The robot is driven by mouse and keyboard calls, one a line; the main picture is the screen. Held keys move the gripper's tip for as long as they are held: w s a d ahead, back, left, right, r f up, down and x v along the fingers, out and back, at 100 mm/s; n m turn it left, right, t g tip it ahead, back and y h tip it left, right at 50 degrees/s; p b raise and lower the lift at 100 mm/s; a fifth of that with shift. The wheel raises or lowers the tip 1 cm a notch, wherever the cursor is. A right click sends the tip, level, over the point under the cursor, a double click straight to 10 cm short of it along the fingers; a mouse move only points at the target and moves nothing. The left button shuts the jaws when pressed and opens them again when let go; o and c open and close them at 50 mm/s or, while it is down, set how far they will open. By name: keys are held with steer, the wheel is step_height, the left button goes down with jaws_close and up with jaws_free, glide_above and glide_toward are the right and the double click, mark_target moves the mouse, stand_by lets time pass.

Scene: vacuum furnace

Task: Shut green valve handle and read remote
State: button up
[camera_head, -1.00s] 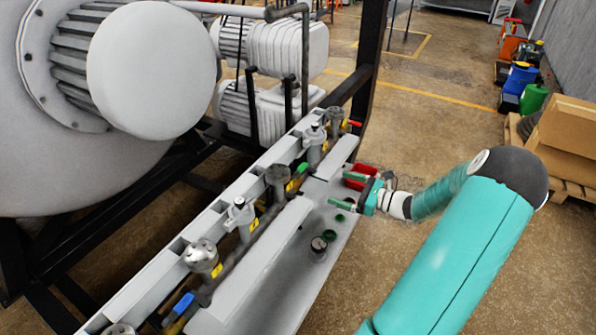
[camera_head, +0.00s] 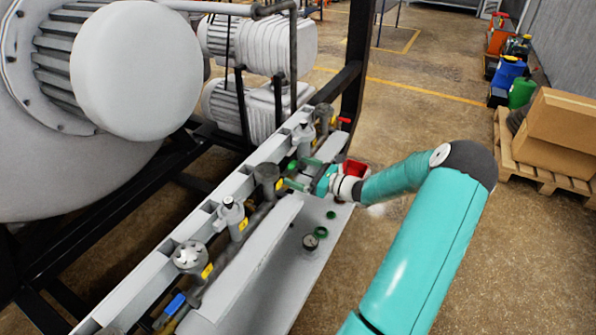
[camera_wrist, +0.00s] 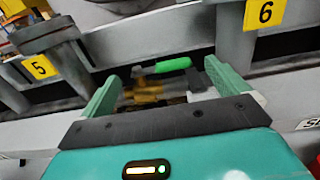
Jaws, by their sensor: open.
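The green valve handle (camera_wrist: 173,65) shows in the wrist view, attached to a brass valve body (camera_wrist: 147,93) between tags 5 and 6. My gripper (camera_wrist: 166,82) is open, one finger on each side of the brass valve. The handle lies just beyond the fingertips, between them in the picture; I cannot tell whether they touch it. In the head view my gripper (camera_head: 302,173) is at the valve row, and a small part of the green handle (camera_head: 293,166) shows by its fingers. I cannot make out a remote in either view.
Along the pipe stand grey valve bodies, with a blue handle (camera_head: 175,303) nearer and a red handle (camera_head: 345,120) farther. A red bin (camera_head: 357,169) sits close by my wrist. Green rings (camera_head: 321,232) and a dark round knob (camera_head: 311,241) are on the grey ledge.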

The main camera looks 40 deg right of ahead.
steer(key=shift+w+a, duration=0.2)
steer(key=shift+w, duration=0.35)
steer(key=shift+c, duration=0.2)
steer(key=c, duration=1.3)
steer(key=shift+s+a+m+t+h, duration=0.15)
steer(key=shift+m+h, duration=0.25)
steer(key=shift+h, duration=0.2)
steer(key=shift+s+m+t+h, duration=0.15)
steer(key=shift+m+h, duration=0.25)
steer(key=shift+h, duration=0.2)
steer(key=shift+c, duration=0.2)
steer(key=o, duration=1.4)
